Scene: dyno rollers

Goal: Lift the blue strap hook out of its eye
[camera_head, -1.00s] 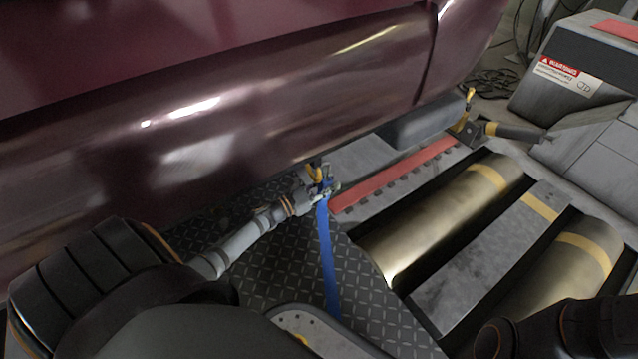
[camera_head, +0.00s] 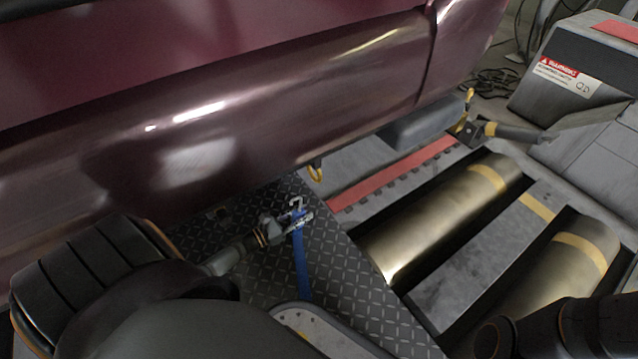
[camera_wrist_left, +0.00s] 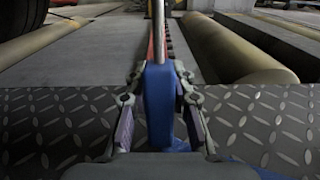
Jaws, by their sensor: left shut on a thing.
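The blue strap (camera_head: 301,265) rises from the floor plate to a metal hook (camera_head: 297,202) at its top end. My left gripper (camera_head: 291,224) is shut on the strap just below the hook. In the left wrist view, the blue strap end (camera_wrist_left: 159,105) stands between the two fingers, with the hook's metal shank (camera_wrist_left: 158,28) rising above it. The yellow eye (camera_head: 315,172) hangs under the car's sill, up and to the right of the hook. Hook and eye are apart, with a visible gap. My right gripper is out of view.
The maroon car body (camera_head: 220,140) overhangs the work area. Metal rollers (camera_head: 440,220) lie to the right of the treaded floor plate (camera_head: 345,285). Open floor plate surrounds the gripper.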

